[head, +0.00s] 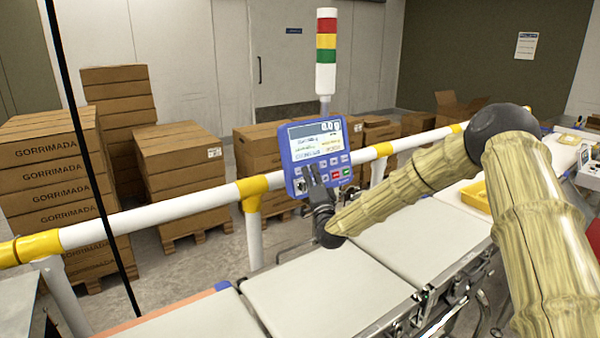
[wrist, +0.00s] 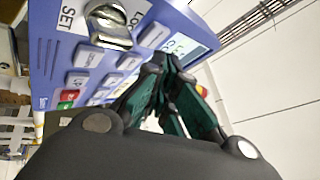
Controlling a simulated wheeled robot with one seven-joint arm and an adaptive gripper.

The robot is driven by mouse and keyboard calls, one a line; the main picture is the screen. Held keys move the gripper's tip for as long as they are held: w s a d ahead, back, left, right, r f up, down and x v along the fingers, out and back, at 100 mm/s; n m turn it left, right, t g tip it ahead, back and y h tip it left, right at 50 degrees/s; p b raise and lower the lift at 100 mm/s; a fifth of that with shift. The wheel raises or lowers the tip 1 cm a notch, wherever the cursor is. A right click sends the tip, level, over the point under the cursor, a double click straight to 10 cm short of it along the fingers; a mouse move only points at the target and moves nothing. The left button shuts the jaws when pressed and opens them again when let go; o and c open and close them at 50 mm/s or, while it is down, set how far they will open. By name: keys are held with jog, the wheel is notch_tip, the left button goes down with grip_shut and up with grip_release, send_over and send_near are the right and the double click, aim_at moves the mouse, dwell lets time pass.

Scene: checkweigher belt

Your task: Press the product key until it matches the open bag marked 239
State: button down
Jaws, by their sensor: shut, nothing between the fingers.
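The blue checkweigher control unit (head: 318,130) stands on the rail, with a lit screen above rows of white keys and one red and one green key. The screen text is too small to read surely. My gripper (head: 309,172) is shut and empty, its fingertips in front of the lower left keys. In the wrist view the dark fingers (wrist: 160,68) reach towards the unit's face (wrist: 95,58), over the keys beside the screen. They hide some keys, and I cannot tell whether they touch one. I cannot make out the open bag marked 239.
A white and yellow rail (head: 150,215) runs behind the pale belt (head: 330,290). A red, yellow and green signal tower (head: 326,50) rises behind the unit. Stacked cartons (head: 180,165) stand beyond the rail. A yellow tray (head: 476,196) is at the right, partly behind my arm.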

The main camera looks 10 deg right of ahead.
jog(key=shift+w+a+f+b, duration=0.1)
jog(key=shift+w+f+b, duration=0.1)
jog(key=shift+b, duration=0.25)
jog(key=shift+w+a+b, duration=0.2)
jog(key=shift+w+b, duration=0.35)
dwell(0.9)
jog(key=shift+s, duration=0.2)
jog(key=shift+s+d+r, duration=0.2)
jog(key=shift+s+d, duration=0.05)
jog(key=shift+s, duration=0.3)
dwell(0.4)
jog(key=shift+s+d+r, duration=0.25)
jog(key=shift+s+d, duration=0.05)
jog(key=shift+s, duration=0.45)
jog(key=shift+s+d+r, duration=0.2)
jog(key=shift+s+d, duration=0.05)
jog(key=shift+s, duration=0.55)
jog(key=shift+s+d+r, duration=0.25)
jog(key=shift+s+d, duration=0.05)
jog(key=shift+s, duration=0.45)
